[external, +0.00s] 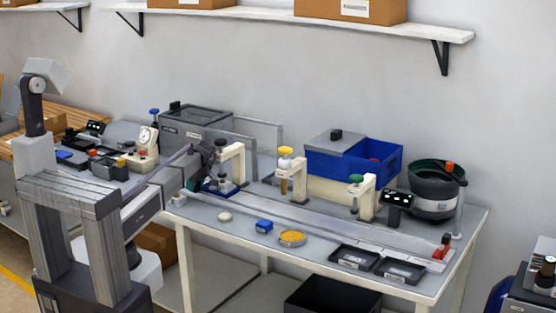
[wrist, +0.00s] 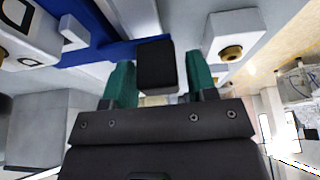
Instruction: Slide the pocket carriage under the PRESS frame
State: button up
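A dark blue carriage (external: 221,187) sits at the left end of the long rail on the bench, beside the leftmost cream frame (external: 238,152). My gripper (external: 214,168) is low over it and partly hides it. In the wrist view, my gripper's green fingertips (wrist: 160,82) stand on either side of a black block-shaped handle (wrist: 157,65). The left finger looks close to the handle and a narrow gap shows at the right finger. Blue surface (wrist: 100,55) shows behind the handle. Two more cream frames stand to the right, one with a yellow knob (external: 285,152), one with a green knob (external: 356,179). I cannot read which is PRESS.
A blue bin (external: 340,165) and a dark bowl feeder (external: 437,190) stand at the back. Black trays (external: 353,257), a yellow round dish (external: 292,238), a small blue block (external: 264,226) and a white disc (external: 225,216) lie in front of the rail. A grey box (external: 195,125) stands behind my gripper.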

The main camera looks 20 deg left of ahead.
jog(key=shift+o, duration=0.7)
jog(key=shift+r, duration=0.1)
jog(key=p+v, duration=1)
jog(key=shift+d+r, duration=0.2)
jog(key=shift+r, duration=0.15)
